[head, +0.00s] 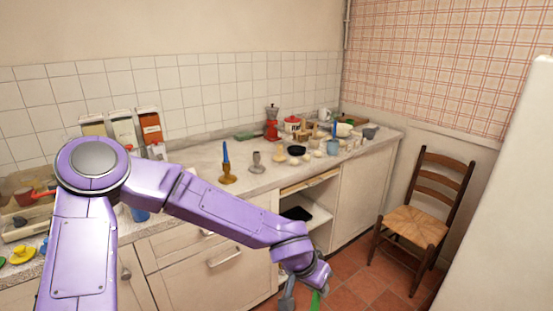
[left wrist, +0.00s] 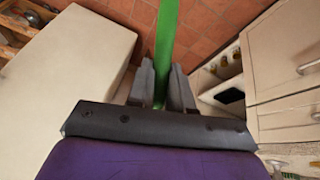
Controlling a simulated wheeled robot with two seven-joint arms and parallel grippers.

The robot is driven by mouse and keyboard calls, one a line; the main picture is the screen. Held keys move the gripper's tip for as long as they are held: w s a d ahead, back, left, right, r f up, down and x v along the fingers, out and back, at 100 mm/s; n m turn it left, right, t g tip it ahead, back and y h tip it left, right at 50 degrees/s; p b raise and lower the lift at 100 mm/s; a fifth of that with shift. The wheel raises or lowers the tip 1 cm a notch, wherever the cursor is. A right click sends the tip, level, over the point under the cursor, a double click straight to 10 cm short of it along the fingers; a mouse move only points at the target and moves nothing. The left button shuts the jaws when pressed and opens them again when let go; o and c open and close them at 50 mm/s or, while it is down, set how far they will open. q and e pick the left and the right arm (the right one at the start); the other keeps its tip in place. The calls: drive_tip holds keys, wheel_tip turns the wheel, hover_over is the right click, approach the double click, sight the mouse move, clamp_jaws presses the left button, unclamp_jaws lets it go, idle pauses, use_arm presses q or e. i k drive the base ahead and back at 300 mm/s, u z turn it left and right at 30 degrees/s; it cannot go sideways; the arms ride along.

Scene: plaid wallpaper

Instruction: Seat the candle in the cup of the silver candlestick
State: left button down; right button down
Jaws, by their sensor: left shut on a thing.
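My left gripper (head: 304,292) is low in front of the counter, at the bottom of the head view. It is shut on a green candle (head: 315,301), whose lower part is cut off by the frame edge. In the left wrist view the candle (left wrist: 166,45) rises between the two grey fingers (left wrist: 161,92). The silver candlestick (head: 257,163) stands upright on the counter with an empty-looking cup, well above and left of the gripper. My right gripper is not in view.
A brass candlestick (head: 228,175) with a blue candle (head: 226,152) stands just left of the silver one. An open cabinet (head: 303,210) is below; a wooden chair (head: 425,215) stands right.

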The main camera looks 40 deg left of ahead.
sight(257, 159)
drive_tip(key=z, duration=0.2)
drive_tip(key=i, duration=1.05)
drive_tip(key=u, duration=0.6)
drive_tip(key=i, duration=0.75)
drive_tip(key=u, duration=0.9)
